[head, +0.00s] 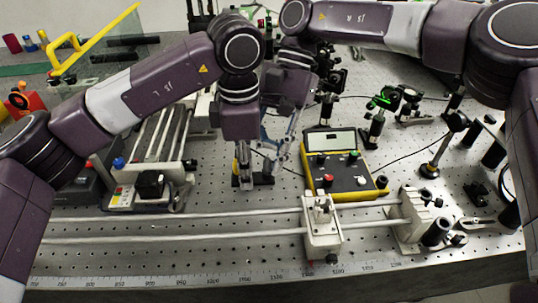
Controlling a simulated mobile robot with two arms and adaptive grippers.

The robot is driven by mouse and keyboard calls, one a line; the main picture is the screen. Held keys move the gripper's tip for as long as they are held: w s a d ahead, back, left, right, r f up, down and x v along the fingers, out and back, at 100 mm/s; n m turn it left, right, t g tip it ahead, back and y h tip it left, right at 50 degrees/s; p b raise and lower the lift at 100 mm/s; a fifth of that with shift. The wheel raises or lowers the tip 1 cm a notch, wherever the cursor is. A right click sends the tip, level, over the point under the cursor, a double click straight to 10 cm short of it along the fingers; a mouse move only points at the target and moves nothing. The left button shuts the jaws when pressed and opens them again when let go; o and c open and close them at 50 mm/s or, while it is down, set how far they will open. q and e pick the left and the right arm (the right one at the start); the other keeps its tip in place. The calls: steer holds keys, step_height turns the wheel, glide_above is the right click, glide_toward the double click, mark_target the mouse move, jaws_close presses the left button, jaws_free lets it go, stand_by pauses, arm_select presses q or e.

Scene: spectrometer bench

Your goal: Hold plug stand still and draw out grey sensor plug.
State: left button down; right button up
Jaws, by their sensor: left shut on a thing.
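The plug stand (265,180) shows as a small dark block on the perforated bench, mostly covered by my grippers. My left gripper (243,176) points down at its left side and is shut on it. My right gripper (277,158) reaches down just right of and behind the left one, with its fingers close above the stand. Whether its fingers are open or shut is unclear at this size. I cannot make out the grey sensor plug; it is hidden or too small among the fingers.
A yellow-edged control box (343,172) stands close to the right of the grippers. A rail with a white carriage (321,225) runs along the front. A rod-frame device (150,185) stands left. Optics mounts (376,125) crowd the back right. Some bare bench lies before the stand.

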jaws_close()
jaws_free()
steer(key=v, duration=1.2)
steer(key=shift+a, duration=0.1)
